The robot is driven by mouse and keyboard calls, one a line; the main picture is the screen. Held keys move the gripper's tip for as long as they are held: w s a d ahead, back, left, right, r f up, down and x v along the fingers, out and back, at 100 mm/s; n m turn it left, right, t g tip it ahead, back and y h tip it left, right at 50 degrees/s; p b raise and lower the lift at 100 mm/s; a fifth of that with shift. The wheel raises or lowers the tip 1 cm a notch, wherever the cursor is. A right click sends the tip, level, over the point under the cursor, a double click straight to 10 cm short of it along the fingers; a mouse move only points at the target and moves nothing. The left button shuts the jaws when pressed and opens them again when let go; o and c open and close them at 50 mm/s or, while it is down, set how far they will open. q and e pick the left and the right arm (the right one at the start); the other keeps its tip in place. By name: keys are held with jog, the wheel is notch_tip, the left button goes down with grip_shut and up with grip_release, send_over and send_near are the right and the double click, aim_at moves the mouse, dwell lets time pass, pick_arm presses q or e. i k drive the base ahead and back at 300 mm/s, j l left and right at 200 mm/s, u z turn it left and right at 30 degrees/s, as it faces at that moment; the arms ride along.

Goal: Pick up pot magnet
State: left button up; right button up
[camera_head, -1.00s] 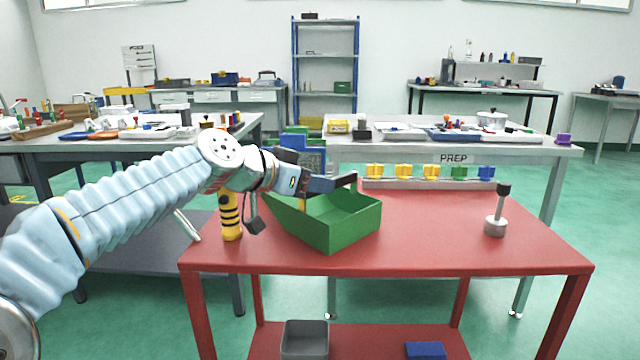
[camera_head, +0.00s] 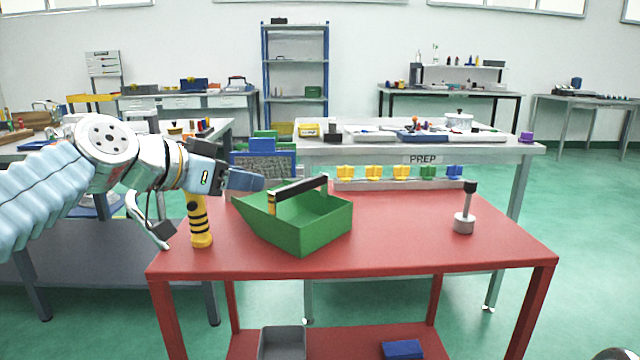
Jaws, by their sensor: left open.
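The likely pot magnet (camera_head: 464,225) is a short grey cylinder with a thin stem and a black knob. It stands upright on the right part of the red table (camera_head: 400,240). My left gripper (camera_head: 262,181) is open, above the left side of the table and beside the black handle of a green open carrier. It is well to the left of the magnet and apart from it. Its jaws are seen side-on, with nothing visible in them.
The green carrier (camera_head: 310,237) stands left of centre, between my left gripper and the magnet. A yellow-and-black tool (camera_head: 200,222) stands at the table's left. A rack of coloured pieces (camera_head: 400,184) runs along the back edge. The table around the magnet is clear.

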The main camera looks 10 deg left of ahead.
aim_at(463, 223)
jog(key=i+l+u, duration=0.15)
jog(key=l, duration=0.25)
jog(key=i+l+u, duration=0.1)
jog(key=l, duration=0.25)
jog(key=i+l+u, duration=0.15)
jog(key=l, duration=0.25)
jog(key=l+u, duration=0.15)
jog(key=l, duration=0.3)
